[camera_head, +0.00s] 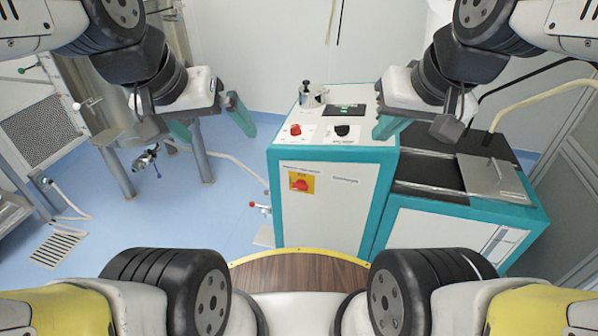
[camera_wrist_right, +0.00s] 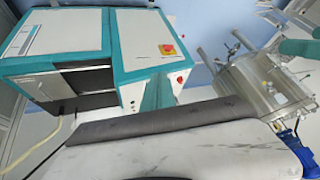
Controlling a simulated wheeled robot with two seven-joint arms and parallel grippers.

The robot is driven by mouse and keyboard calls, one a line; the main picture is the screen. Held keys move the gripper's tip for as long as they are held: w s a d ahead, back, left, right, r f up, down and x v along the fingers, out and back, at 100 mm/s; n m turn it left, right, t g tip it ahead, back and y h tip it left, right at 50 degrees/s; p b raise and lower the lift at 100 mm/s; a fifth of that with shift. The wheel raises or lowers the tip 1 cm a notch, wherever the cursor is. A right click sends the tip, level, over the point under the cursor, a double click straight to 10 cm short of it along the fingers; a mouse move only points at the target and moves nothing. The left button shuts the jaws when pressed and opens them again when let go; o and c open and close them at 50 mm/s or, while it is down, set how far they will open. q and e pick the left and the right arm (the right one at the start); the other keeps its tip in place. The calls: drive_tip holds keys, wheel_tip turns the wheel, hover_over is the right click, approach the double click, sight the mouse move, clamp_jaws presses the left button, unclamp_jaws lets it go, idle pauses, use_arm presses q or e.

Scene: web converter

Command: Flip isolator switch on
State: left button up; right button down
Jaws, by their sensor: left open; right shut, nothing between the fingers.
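The isolator switch (camera_head: 300,183) is a red rotary knob on a yellow plate, on the white front panel of the teal and white machine (camera_head: 340,210). It also shows in the right wrist view (camera_wrist_right: 167,49); the knob's exact angle is too small to read. My left gripper (camera_head: 212,124) is open and empty, left of the machine and above the floor, apart from the switch. My right gripper (camera_head: 388,127) is shut and empty, near the machine's upper right edge, higher than the switch and to its right. Neither gripper appears to touch the switch.
The machine's top has a red button (camera_head: 295,130), a black knob (camera_head: 343,130) and a small display (camera_head: 344,110). A lower unit with a metal lid (camera_head: 495,178) adjoins on the right. Metal-legged equipment (camera_head: 115,165) stands left. Blue floor (camera_head: 215,220) is open before the machine.

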drive_tip(key=m+g+h, duration=0.3)
drive_tip(key=m, duration=0.1)
hover_over(305, 186)
drive_tip(key=s+a, duration=0.1)
drive_tip(key=s, duration=0.3)
wheel_tip(305, 186, down, 25)
drive_tip(key=shift+w+f, duration=0.1)
drive_tip(key=x, duration=1.2)
drive_tip(key=shift+s+f, duration=0.25)
drive_tip(key=shift+s, duration=0.05)
drive_tip(key=shift+a+f, duration=0.1)
drive_tip(key=shift+f, duration=0.7)
